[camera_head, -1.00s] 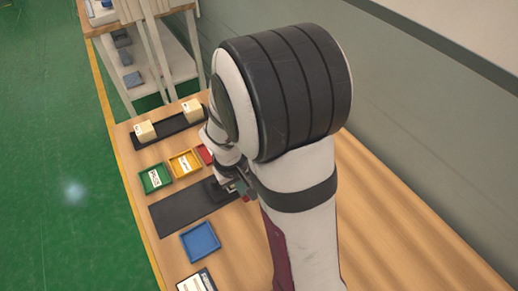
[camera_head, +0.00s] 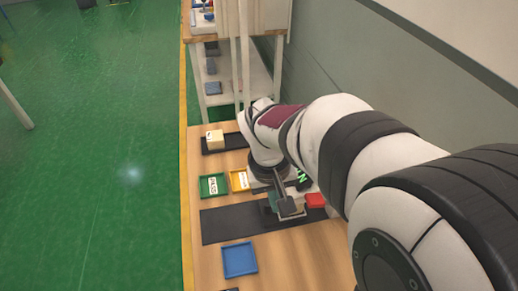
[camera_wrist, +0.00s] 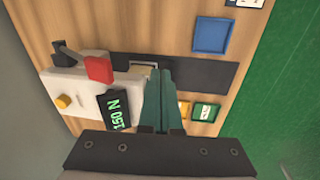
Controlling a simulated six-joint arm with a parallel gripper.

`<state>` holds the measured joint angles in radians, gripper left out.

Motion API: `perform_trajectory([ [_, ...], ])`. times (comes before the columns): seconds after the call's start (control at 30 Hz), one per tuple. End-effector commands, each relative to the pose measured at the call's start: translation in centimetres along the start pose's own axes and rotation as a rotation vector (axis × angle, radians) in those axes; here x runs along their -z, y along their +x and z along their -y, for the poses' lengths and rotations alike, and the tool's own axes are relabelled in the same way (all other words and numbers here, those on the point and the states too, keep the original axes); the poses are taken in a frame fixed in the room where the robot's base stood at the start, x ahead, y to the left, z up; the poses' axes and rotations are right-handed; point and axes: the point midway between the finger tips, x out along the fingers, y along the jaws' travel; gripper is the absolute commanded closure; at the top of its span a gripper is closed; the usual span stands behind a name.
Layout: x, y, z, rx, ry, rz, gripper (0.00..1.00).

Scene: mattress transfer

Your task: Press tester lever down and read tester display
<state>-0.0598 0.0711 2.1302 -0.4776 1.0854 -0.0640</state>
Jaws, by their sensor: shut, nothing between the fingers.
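The tester (camera_wrist: 80,88) is a white block on the bench at the left of the wrist view. Its lever has a dark arm and a red handle (camera_wrist: 98,68), also showing in the head view (camera_head: 315,200). Its black display (camera_wrist: 117,110) shows green characters that look like "150 N". In the head view the display (camera_head: 302,176) is mostly hidden by my arm. My gripper (camera_wrist: 163,72) has teal fingers, shut and empty, beside the display and right of the red handle. A small pale object (camera_wrist: 146,68) shows partly behind the fingers; contact cannot be told.
A dark mat (camera_head: 225,223) lies beside the tester. A blue tray (camera_head: 239,260), a green tray (camera_head: 213,186) and a yellow tray (camera_head: 238,180) stand near it. A tan block (camera_head: 214,139) sits on a black strip farther back. A wall is at the right.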

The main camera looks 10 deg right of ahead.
Motion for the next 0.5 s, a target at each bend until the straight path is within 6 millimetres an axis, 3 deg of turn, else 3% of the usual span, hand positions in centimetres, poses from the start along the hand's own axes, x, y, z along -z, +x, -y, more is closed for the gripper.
perform_trajectory([
  [0.2, 0.1, -2.4, 0.8, 0.0, -0.001, -0.003, 1.0],
  [0.5, 0.1, -2.7, 0.9, 0.0, 0.001, -0.002, 1.0],
])
